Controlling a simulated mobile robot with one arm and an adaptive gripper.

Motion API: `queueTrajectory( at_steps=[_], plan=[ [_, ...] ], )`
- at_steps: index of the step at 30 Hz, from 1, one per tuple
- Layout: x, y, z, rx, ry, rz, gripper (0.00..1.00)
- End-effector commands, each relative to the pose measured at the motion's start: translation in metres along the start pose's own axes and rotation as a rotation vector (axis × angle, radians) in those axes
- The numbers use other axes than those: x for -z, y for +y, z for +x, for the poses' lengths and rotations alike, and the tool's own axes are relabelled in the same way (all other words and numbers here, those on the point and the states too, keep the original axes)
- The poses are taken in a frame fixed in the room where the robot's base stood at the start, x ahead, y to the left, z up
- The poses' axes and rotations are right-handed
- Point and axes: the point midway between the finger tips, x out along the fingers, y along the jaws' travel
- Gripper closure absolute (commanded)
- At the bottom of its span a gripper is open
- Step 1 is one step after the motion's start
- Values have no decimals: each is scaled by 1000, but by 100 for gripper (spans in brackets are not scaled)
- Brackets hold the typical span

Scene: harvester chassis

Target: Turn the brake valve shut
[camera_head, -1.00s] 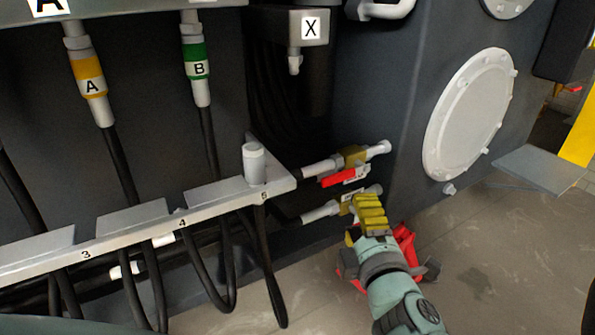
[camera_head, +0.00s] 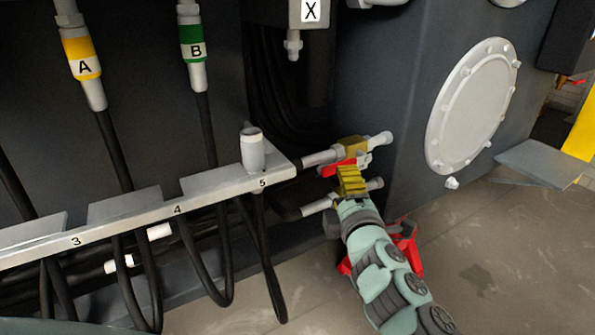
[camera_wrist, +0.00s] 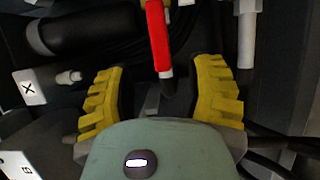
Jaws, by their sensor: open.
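The upper valve (camera_head: 352,147) has a brass-coloured body on a pipe stub low on the dark chassis wall. Its red lever (camera_head: 333,169) is partly hidden behind my gripper. A red lever (camera_wrist: 158,38) also shows in the wrist view, its near end between and just beyond my fingertips. A lower valve is mostly hidden by my gripper; its pale hose fitting (camera_head: 316,207) and pipe end (camera_head: 375,184) show. I cannot read which is the brake valve. My gripper (camera_head: 350,172) has yellow ridged fingers, spread apart in the wrist view (camera_wrist: 160,72), holding nothing.
A numbered grey rail (camera_head: 130,220) with hanging black hoses is left of the valves. A red object (camera_head: 405,250) is on the floor behind my arm. A round bolted cover (camera_head: 472,105) is on the wall at right. The floor at lower right is open.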

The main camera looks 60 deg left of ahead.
Motion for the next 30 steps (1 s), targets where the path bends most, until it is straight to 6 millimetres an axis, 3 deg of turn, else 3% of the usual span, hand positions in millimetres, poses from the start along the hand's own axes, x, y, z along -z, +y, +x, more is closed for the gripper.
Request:
queueTrajectory(
  at_steps=[9, 15, 28, 29, 30],
  plan=[
    [2, 0, 48, -2, 3, 2, 46],
    [2, 0, 67, -2, 3, 0, 46],
    [2, -1, 74, 2, 3, 0, 46],
    [2, -1, 74, 1, 3, 1, 41],
    [2, -1, 74, 1, 3, 1, 45]
  ],
)
